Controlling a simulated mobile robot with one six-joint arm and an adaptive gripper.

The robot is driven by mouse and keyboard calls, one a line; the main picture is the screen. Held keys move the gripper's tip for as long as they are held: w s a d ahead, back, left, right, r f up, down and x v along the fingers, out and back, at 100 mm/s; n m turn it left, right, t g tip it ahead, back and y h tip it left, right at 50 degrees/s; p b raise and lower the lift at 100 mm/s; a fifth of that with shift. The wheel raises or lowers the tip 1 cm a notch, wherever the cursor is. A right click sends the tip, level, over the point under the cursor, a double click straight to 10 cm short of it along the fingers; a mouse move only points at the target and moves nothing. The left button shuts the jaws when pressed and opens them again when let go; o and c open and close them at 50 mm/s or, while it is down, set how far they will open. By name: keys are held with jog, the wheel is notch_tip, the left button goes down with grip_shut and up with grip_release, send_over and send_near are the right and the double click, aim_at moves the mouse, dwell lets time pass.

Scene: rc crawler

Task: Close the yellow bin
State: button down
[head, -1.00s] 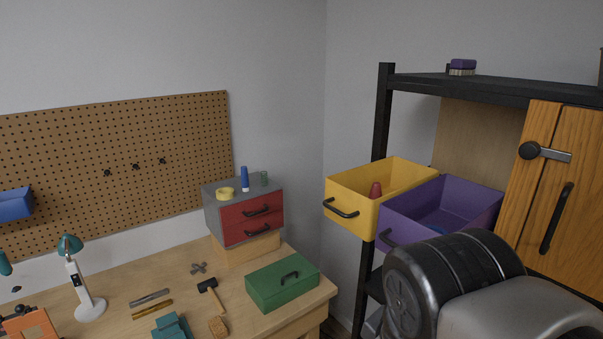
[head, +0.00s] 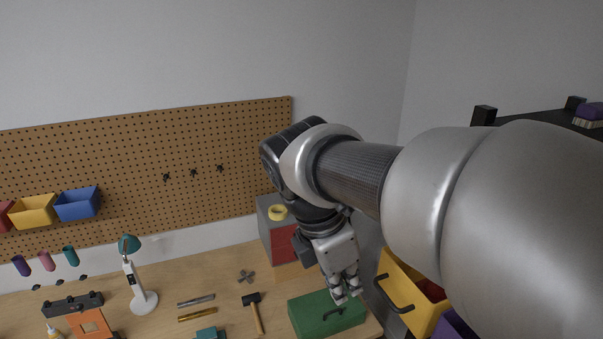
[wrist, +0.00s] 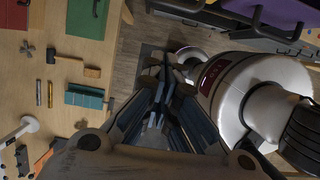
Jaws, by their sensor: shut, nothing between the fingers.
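The yellow bin (head: 425,317) sticks out from the shelf at the lower right of the head view, with a black handle on its front. My arm covers much of it, and something red shows inside. In the head view my gripper (head: 347,298) points down, left of the yellow bin and apart from it, in front of the green toolbox. Its fingers are together and empty. The wrist view also shows my gripper (wrist: 158,95), with the floor beyond its fingers.
The purple bin (head: 454,326) is beside the yellow one, mostly hidden by my arm. The green toolbox (head: 318,311) is at the workbench's right end, near the red-fronted drawer cabinet (head: 285,243). A hammer (head: 253,305) lies left of it. A dark shelf post (head: 484,116) rises at the right.

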jog(key=w+d+f, duration=0.1)
jog(key=d+f, duration=0.4)
jog(key=shift+w, duration=0.4)
jog(key=shift+d+r, duration=0.1)
jog(key=w+d+p, duration=0.2)
jog(key=d, duration=0.4)
jog(key=w+d+p, duration=0.2)
jog(key=d+p, duration=0.1)
jog(key=d, duration=0.4)
jog(key=w+d+p, duration=0.2)
jog(key=d, duration=0.5)
jog(key=shift+w+d, duration=0.25)
jog(key=shift+w, duration=0.05)
